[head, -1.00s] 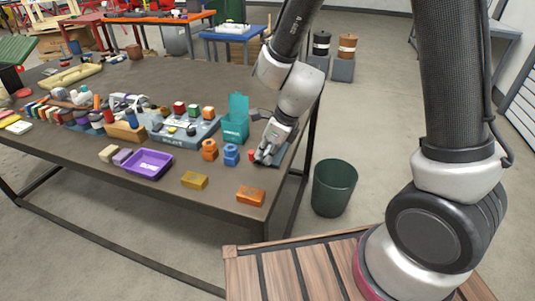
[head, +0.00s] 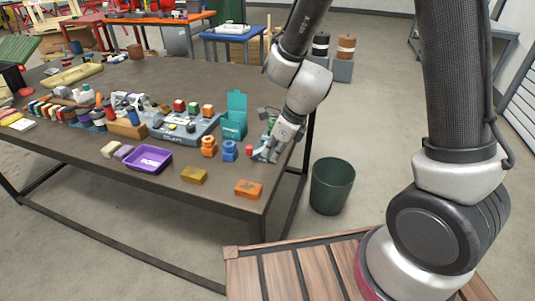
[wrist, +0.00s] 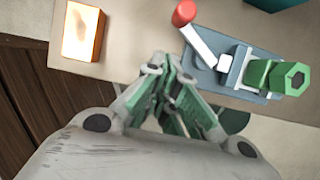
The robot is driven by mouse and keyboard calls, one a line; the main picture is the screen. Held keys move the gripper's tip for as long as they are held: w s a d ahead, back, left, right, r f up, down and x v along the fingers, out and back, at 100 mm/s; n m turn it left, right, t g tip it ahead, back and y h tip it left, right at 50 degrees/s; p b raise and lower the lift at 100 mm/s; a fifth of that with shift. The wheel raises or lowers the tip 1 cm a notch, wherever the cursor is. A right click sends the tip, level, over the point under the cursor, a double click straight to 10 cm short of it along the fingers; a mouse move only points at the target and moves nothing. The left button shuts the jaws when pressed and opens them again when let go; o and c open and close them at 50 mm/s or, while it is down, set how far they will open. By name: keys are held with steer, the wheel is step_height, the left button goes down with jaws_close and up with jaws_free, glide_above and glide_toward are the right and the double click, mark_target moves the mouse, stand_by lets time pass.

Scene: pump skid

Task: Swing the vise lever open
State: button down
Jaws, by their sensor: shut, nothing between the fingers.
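The vise (wrist: 236,62) sits on a blue-grey base plate near the table's right edge, with a green hexagonal part at its right side in the wrist view. Its pale lever (wrist: 202,42) slants up and left to a red knob (wrist: 184,13). In the head view the vise (head: 269,142) is partly covered by my arm, and the red knob (head: 249,150) shows at its left. My gripper (wrist: 167,64) is shut and empty, its fingertips below and left of the lever in the wrist view, apart from the knob. Height above the table is unclear.
An orange block (head: 248,189) lies near the table's front corner, left of the gripper in the wrist view (wrist: 84,31). Blue (head: 230,150) and orange (head: 208,146) pieces and a teal open box (head: 234,118) stand left of the vise. A dark green bin (head: 332,185) stands on the floor.

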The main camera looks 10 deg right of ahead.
steer(key=v, duration=1)
steer(key=shift+s+d, duration=0.3)
steer(key=s+d+r+n+t+h, duration=0.1)
steer(key=s+d+r+n+h, duration=0.1)
steer(key=s+d+r+n, duration=0.5)
steer(key=s+d+r+n+t+h, duration=0.1)
steer(key=s+d+r+n, duration=0.6)
steer(key=d+n, duration=0.7)
steer(key=s+n, duration=0.2)
steer(key=shift+d+r+n+h, duration=0.15)
steer(key=shift+d+n+h, duration=0.05)
steer(key=shift+n+h, duration=0.2)
